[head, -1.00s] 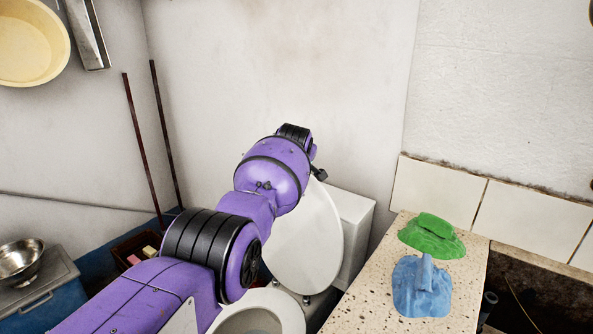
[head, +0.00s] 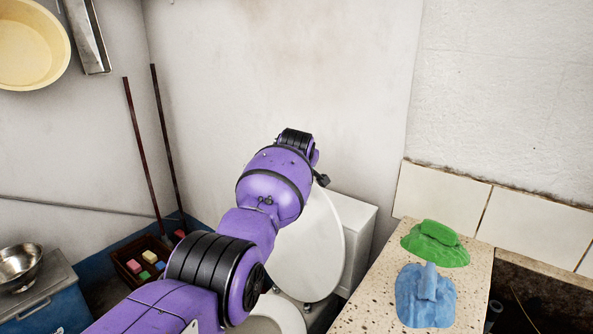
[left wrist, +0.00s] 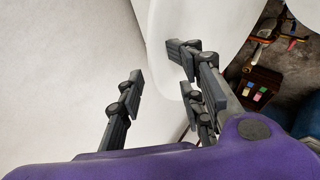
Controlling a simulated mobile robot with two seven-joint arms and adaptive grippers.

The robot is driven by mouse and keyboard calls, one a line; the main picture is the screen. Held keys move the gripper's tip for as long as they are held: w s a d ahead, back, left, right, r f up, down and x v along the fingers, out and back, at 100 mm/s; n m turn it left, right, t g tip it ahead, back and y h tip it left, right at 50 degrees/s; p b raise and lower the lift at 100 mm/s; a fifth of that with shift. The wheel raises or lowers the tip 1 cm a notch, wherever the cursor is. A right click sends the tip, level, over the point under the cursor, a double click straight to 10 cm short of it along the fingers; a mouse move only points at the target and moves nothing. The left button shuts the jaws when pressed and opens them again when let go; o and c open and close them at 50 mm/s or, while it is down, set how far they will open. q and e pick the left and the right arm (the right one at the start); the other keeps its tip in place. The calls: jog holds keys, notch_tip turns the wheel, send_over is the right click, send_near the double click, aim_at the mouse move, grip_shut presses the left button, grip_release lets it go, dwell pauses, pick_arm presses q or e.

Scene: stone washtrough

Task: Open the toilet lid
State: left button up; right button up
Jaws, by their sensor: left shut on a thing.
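The white toilet lid (head: 312,250) stands raised, nearly upright, in front of the white cistern (head: 357,232). The toilet bowl (head: 277,318) is below it, partly hidden by my purple left arm. The lid also shows in the left wrist view (left wrist: 205,18), with its curved edge near the fingers. My left gripper (left wrist: 160,70) is shut on the lid at its edge; the exact contact is hard to see. In the head view only a small dark part of this gripper (head: 321,179) shows by the lid's top. My right gripper is in neither view.
A speckled counter (head: 372,306) with a green cloth (head: 435,245) and a blue cloth (head: 425,300) stands right of the toilet. A basket (head: 127,268) with small coloured blocks and a metal bowl (head: 19,266) are at left. Walls close in behind.

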pick_arm(q)
jog(key=v, duration=1)
jog(key=shift+s+a, duration=0.2)
jog(key=shift+s, duration=0.2)
jog(key=shift+f, duration=0.1)
